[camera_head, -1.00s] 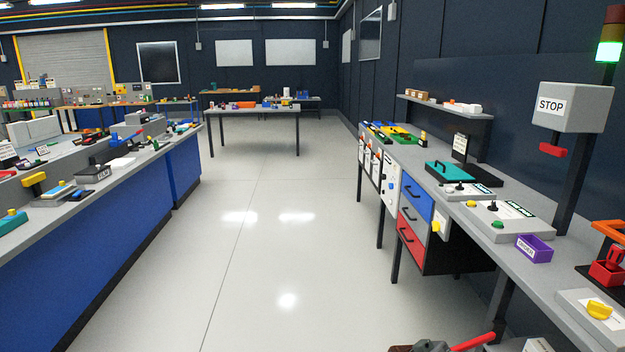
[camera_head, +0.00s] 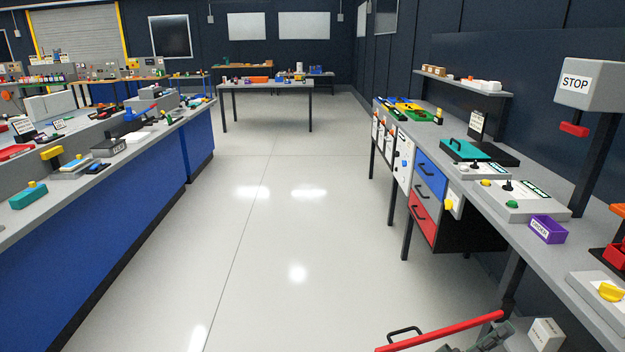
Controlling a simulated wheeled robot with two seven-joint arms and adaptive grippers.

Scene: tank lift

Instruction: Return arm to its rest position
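My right gripper (camera_head: 490,336) shows only in part at the bottom edge, right of centre. It is a dark grey-green shape just below the right part of a long red bar (camera_head: 440,332). I cannot tell whether it touches the bar, or whether its fingers are open or shut. Most of my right arm is outside the picture. My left gripper and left arm are not in view.
The right bench (camera_head: 540,260) holds a purple bin (camera_head: 547,229), control boxes and a STOP box (camera_head: 587,85) on a post. A black handle (camera_head: 405,332) and a white box (camera_head: 546,333) are low at the bottom. The long blue counter (camera_head: 110,235) stands left. The grey floor (camera_head: 290,220) between is clear.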

